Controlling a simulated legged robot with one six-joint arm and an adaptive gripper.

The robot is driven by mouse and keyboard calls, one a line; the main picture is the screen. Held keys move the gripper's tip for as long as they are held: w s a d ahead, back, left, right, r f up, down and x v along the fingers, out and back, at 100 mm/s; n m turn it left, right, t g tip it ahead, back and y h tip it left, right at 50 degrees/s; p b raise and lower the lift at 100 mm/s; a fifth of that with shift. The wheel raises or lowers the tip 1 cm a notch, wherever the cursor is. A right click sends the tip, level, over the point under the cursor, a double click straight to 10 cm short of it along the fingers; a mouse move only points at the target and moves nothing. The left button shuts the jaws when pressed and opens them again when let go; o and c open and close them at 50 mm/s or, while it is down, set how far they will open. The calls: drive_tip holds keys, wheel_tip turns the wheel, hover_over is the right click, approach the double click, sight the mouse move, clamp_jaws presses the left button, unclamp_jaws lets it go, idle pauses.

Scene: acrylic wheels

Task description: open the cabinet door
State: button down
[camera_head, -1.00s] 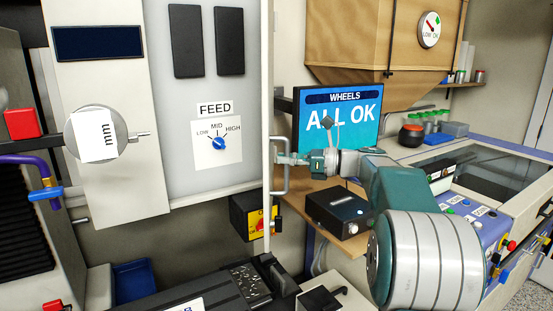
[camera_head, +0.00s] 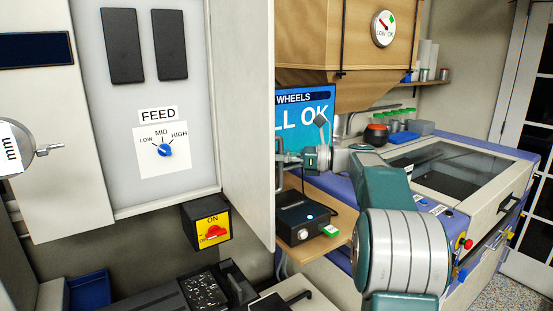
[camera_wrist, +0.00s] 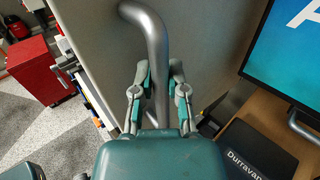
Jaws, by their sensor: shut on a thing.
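The cabinet door (camera_head: 246,100) is a pale panel standing swung out from the cabinet, with its inner face toward me in the head view. It also fills the upper middle of the wrist view (camera_wrist: 215,35). Its handle (camera_wrist: 156,45) is a bent grey metal bar. My gripper (camera_wrist: 158,72) is shut on the handle, with a finger on each side of the bar. In the head view my gripper (camera_head: 289,158) is at the door's outer side, partly hidden by its edge. The cabinet's inner panel (camera_head: 190,185) shows a FEED dial with a blue knob.
A screen (camera_head: 310,97) and a black box (camera_head: 305,217) on a wooden shelf (camera_head: 335,240) stand right of the door. A yellow switch box (camera_head: 206,224) sits below the cabinet. A red cabinet (camera_wrist: 35,70) stands on the floor in the wrist view.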

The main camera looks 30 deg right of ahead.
drive_tip(key=shift+a, duration=0.2)
drive_tip(key=c, duration=0.6)
unclamp_jaws()
drive_tip(key=shift+a, duration=0.4)
drive_tip(key=shift+c, duration=0.2)
drive_tip(key=shift+d, duration=0.1)
drive_tip(key=shift+s+d, duration=0.2)
drive_tip(key=shift+d, duration=0.3)
drive_tip(key=v, duration=1.1)
drive_tip(key=shift+s+f, duration=0.1)
